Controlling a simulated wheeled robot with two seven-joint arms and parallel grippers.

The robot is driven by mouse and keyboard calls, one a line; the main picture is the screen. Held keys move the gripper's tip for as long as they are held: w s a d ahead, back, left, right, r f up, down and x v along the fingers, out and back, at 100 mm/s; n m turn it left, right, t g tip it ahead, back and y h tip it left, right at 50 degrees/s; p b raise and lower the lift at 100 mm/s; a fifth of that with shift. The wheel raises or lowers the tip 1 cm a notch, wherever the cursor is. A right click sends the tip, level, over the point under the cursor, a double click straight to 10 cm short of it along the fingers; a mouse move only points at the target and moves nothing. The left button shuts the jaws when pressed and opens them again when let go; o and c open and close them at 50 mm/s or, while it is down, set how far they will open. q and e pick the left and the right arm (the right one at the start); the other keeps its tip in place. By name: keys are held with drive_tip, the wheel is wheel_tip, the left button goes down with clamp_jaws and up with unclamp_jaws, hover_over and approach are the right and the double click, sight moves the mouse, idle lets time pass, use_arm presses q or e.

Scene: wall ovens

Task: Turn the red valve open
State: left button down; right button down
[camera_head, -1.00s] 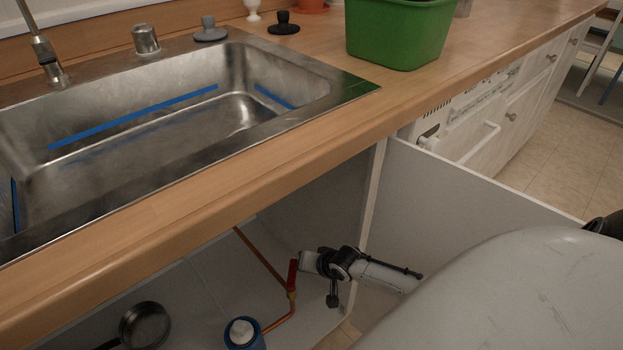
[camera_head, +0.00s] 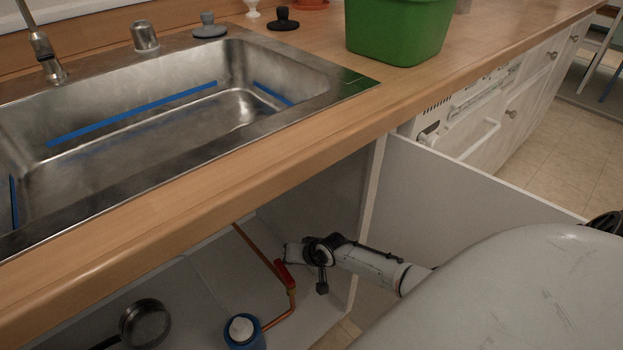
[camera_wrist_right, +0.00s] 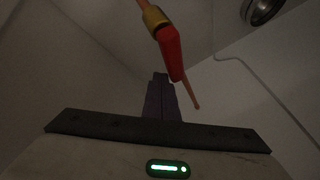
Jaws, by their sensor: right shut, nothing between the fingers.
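The red valve (camera_head: 284,274) is a red lever on a copper pipe inside the open cabinet under the sink. In the head view its lever leans up and to the left. My right gripper comes in from the right, close beside the lever's upper end; its fingertips are hard to make out there. In the right wrist view the shut, empty fingers of my right gripper (camera_wrist_right: 160,77) are dark and lie just left of the red lever (camera_wrist_right: 171,52). I cannot tell whether they touch it. My left gripper is not in view.
A blue container with a white top (camera_head: 242,329) and a pan (camera_head: 146,323) stand on the cabinet floor. The counter edge (camera_head: 190,205) runs above the opening.

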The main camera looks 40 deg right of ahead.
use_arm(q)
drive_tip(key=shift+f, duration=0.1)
use_arm(e)
drive_tip(key=shift+w+a, duration=0.15)
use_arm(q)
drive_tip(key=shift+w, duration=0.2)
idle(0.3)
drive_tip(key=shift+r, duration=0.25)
